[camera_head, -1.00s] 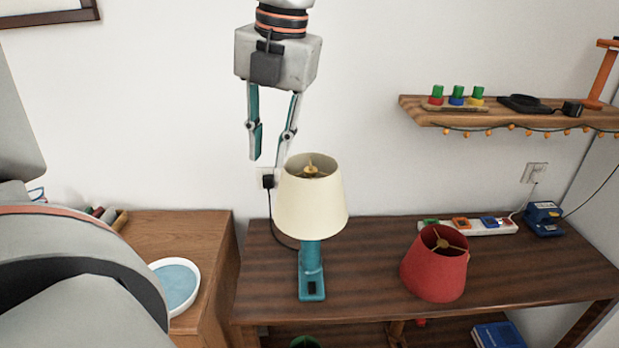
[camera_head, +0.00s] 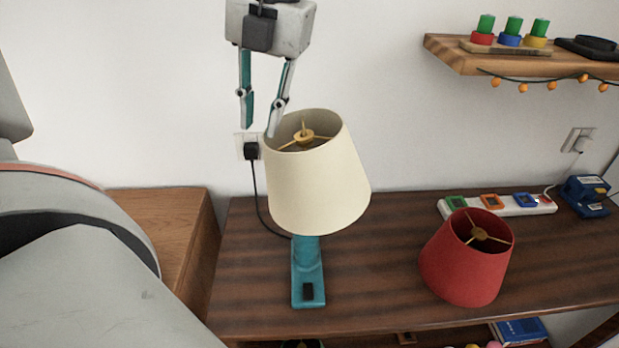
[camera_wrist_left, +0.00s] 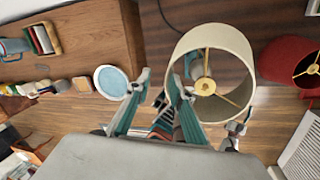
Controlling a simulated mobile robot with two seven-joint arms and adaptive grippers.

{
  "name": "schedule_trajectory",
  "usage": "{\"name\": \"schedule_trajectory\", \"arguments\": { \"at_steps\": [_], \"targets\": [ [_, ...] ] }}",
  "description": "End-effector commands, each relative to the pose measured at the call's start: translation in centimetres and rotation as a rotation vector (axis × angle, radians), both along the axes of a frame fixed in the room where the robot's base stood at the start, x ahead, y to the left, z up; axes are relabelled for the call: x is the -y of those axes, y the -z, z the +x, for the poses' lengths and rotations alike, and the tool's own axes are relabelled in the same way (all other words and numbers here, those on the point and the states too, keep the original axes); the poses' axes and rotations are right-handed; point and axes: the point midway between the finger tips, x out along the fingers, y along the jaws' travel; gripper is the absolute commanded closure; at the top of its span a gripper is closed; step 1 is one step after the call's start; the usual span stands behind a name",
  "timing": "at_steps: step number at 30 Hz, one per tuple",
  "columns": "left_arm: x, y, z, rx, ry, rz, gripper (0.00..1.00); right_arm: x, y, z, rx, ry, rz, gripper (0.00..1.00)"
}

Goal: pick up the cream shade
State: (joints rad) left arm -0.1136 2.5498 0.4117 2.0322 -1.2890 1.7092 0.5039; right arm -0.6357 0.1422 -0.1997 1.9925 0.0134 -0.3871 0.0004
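The cream shade (camera_head: 318,185) sits over the teal lamp base (camera_head: 308,285) on the dark wooden table. Its open top shows a brass fitting, and its upper end leans left in the head view. My left gripper (camera_head: 260,131) points down at the shade's upper left rim, fingers apart. In the left wrist view the gripper (camera_wrist_left: 162,78) has one finger outside the cream shade (camera_wrist_left: 243,48) and the other overlapping its near rim. I cannot tell whether either finger touches it.
A red shade (camera_head: 465,265) stands to the right on the dark table (camera_head: 385,240). A power strip (camera_head: 480,206) and a blue device (camera_head: 586,196) lie behind it. A wall shelf (camera_head: 445,52) hangs upper right. A cord runs from the wall socket behind the lamp.

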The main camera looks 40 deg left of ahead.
Motion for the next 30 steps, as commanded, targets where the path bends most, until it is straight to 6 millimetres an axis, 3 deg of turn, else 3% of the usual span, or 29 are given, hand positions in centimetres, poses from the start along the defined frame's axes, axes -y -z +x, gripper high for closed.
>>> {"name": "schedule_trajectory", "arguments": {
  "at_steps": [1, 3, 16, 24, 30],
  "targets": [
    [0.0, 1.2, 0.2, -0.012, 0.000, 0.000, 0.78, 0.2, 0.9, -0.4, -0.008, 0.000, -0.004, 0.43],
    [0.0, 1.6, 0.3, -0.016, 0.000, 0.000, 0.78, 0.4, 1.1, -0.5, -0.008, 0.000, -0.007, 0.43],
    [-0.5, 5.1, 0.2, -0.020, 0.000, -0.002, 0.78, -0.2, 1.0, -0.2, -0.002, -0.003, 0.002, 0.43],
    [-0.7, 8.9, 0.3, -0.022, 0.000, -0.002, 0.78, -0.5, 0.7, 0.3, 0.008, -0.002, 0.007, 0.43],
    [-0.9, 9.6, 0.3, -0.017, 0.000, -0.001, 0.78, -0.5, 0.7, 0.3, 0.007, -0.001, 0.006, 0.43]
  ]
}}
